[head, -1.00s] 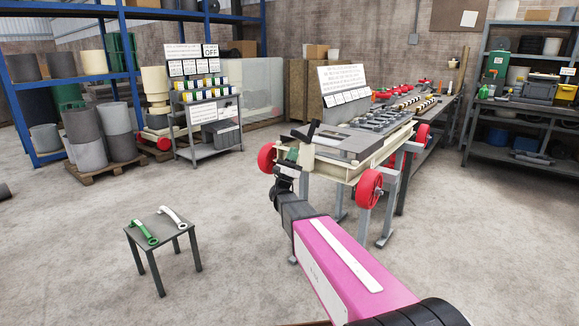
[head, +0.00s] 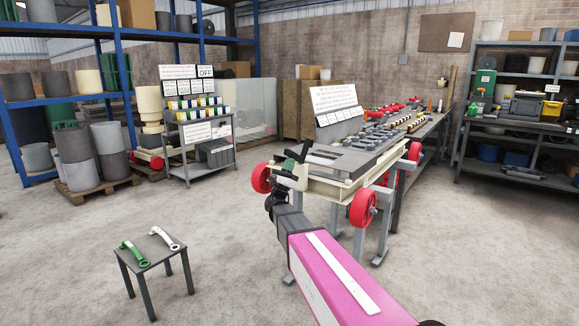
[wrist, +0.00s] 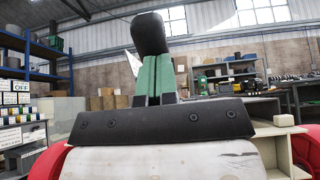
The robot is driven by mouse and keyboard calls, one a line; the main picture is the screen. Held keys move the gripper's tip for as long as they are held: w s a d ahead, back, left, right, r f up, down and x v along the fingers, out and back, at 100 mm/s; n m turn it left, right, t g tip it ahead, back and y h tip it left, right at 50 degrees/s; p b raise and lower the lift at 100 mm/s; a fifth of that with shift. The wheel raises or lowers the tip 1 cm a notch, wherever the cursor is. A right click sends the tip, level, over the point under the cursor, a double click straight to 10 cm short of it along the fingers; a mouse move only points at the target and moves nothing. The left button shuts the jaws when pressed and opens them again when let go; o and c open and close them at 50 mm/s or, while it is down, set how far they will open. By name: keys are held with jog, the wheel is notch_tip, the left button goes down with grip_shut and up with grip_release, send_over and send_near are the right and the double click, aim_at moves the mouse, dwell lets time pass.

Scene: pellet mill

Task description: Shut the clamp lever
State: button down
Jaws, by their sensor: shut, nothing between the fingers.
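The clamp lever (head: 305,151) is a black handle standing up, tilted, at the near left corner of the cream-framed machine (head: 325,186). My gripper (head: 289,165) is at this corner, beside the lever in the head view. Its green fingers also show in the wrist view (wrist: 160,78), close together with nothing between them. A black rounded end (wrist: 150,33), which looks like the lever's handle, stands right beyond the fingertips in the wrist view. I cannot tell whether they touch. The lever's base is partly hidden by my gripper.
Red wheels (head: 363,207) stick out at the machine's sides. A small grey stool (head: 150,250) with a green and a white handled tool stands at the left. A sign rack (head: 200,140) and a blue shelf (head: 128,60) are behind. The floor between is clear.

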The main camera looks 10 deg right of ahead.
aim_at(291, 156)
jog(key=r+g+y, duration=0.1)
jog(key=r, duration=0.1)
jog(key=r+g+y, duration=0.1)
jog(key=shift+w+d+g+y, duration=0.25)
jog(key=shift+g+y, duration=0.05)
jog(key=shift+w+d+r+g+y, duration=0.3)
jog(key=shift+r+g+y, duration=0.2)
jog(key=shift+r, duration=0.05)
jog(key=shift+w+d+r+g+y, duration=0.25)
jog(key=shift+w+r+g+y, duration=0.05)
jog(key=shift+r+g+y, duration=0.2)
jog(key=shift+w+d+r, duration=0.7)
jog(key=shift+r, duration=0.1)
jog(key=shift+s, duration=0.1)
